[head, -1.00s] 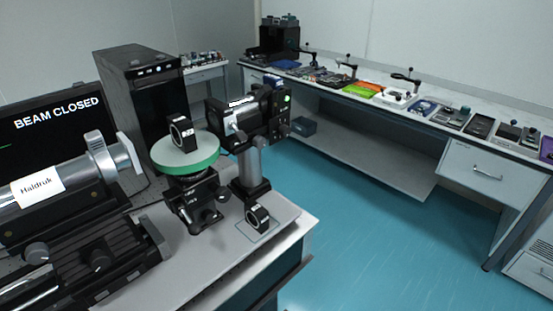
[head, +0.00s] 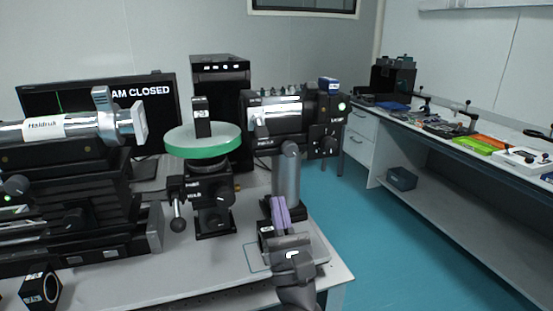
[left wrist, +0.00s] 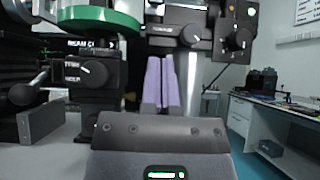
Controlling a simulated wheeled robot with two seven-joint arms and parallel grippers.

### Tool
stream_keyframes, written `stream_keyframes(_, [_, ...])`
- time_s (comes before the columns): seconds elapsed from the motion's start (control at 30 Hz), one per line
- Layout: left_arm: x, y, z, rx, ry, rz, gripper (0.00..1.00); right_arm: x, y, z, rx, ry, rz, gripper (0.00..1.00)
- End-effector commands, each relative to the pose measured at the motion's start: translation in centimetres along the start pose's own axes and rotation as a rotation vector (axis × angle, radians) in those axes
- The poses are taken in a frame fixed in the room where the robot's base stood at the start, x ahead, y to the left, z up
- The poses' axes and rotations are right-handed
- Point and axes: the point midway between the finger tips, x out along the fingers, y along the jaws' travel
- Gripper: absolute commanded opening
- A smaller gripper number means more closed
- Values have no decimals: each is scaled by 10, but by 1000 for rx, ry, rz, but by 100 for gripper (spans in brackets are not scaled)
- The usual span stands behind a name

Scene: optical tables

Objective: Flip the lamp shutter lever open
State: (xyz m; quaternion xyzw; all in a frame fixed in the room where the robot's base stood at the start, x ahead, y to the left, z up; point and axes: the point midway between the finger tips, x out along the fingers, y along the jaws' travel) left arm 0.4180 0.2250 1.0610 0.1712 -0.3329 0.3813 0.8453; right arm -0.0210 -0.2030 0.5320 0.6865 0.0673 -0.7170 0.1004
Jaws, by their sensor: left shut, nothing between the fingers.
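A silver tube labelled Haldruk (head: 45,129), apparently the lamp, lies on a black mount at the left in the head view. A grey upright piece (head: 103,99) stands near its front end; I cannot tell whether this is the shutter lever. The monitor (head: 160,110) behind reads "AM CLOSED", its left letters hidden. My left gripper (head: 280,203) has purple fingers pressed together, empty, over the front right of the table, right of the tube. The fingers also show in the left wrist view (left wrist: 161,70), below a black unit. My right gripper is not in view.
A green-rimmed disc (head: 204,148) on a black stage stands between the tube and my gripper. A black and silver unit (head: 290,115) on a grey post is just behind the gripper. A black ring mount (head: 40,288) is at the front left. Teal floor is free at the right.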

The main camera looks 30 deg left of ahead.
Motion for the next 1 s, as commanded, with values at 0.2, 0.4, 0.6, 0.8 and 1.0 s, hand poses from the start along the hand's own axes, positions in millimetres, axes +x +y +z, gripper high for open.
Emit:
stream_keyframes(0.2, [1,4,0,-28,-2,30,0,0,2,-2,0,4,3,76])
stream_keyframes(0.4, [6,3,0,-26,-3,29,0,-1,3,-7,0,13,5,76])
stream_keyframes(0.6, [44,5,2,-25,-6,31,0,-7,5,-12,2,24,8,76])
stream_keyframes(0.8, [81,6,2,-25,-4,29,0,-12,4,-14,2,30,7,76])
stream_keyframes(1.0, [99,6,0,-24,-3,27,0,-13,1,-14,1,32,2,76])
